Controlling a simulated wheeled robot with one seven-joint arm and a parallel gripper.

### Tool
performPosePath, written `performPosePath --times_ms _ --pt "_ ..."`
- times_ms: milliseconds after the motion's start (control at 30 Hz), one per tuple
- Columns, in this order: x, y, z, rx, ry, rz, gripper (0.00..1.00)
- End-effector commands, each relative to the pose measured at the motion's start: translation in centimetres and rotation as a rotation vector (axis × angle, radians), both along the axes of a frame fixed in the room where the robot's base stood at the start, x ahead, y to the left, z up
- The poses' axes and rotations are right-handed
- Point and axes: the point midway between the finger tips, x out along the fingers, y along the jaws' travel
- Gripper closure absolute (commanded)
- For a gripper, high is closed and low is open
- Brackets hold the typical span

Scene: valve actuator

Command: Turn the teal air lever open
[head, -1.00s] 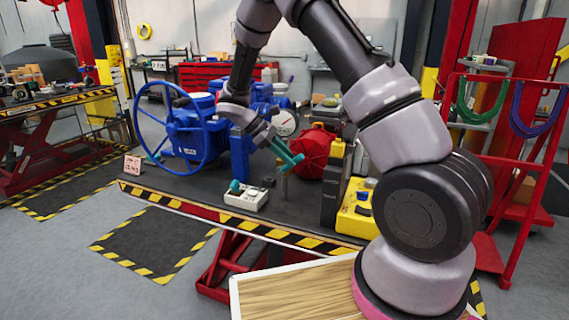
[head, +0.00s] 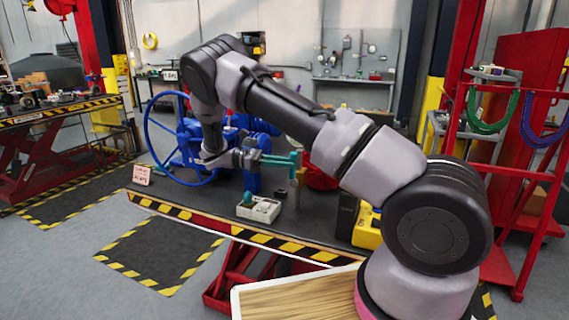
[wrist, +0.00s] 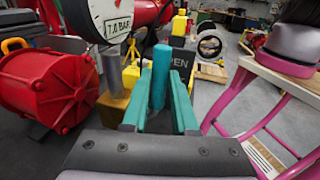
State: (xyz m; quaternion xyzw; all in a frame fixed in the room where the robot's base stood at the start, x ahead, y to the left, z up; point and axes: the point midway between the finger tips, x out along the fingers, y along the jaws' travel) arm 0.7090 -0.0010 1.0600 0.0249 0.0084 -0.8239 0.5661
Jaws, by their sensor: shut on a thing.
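The teal air lever (wrist: 160,75) stands as a rounded upright bar between my gripper's two teal fingers in the wrist view. My gripper (wrist: 160,108) is shut on it, one finger on each side. In the head view my gripper (head: 280,160) reaches out nearly level above the bench, and its fingers end at an upright teal piece above a brass-coloured post. Lever and fingers are hard to tell apart there. A dark plate reading "PEN" (wrist: 182,62) shows behind the lever, its first letter hidden. The lever's lower end is hidden by my gripper.
A 7.0 bar gauge (wrist: 112,22), a brass block (wrist: 113,108) and a red tank (wrist: 45,88) stand close left of the lever. A white box with a teal knob (head: 259,208) is on the bench. A blue handwheel (head: 148,135) stands left.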

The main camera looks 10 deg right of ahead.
Motion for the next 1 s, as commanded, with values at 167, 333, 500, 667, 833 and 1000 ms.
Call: performPosePath --times_ms 167,333,500,667,833,1000 --pt "-0.10 -0.15 -0.12 -0.033 0.023 0.000 1.00" --pt "-0.13 -0.19 -0.12 -0.041 0.031 0.000 1.00" --pt "-0.14 -0.20 -0.13 -0.040 0.032 0.000 1.00" --pt "-0.14 -0.21 -0.13 -0.041 0.031 0.000 0.66" --pt "-0.14 -0.21 -0.13 -0.040 0.030 -0.001 0.44" --pt "-0.13 -0.19 -0.13 -0.040 0.030 0.000 0.44"
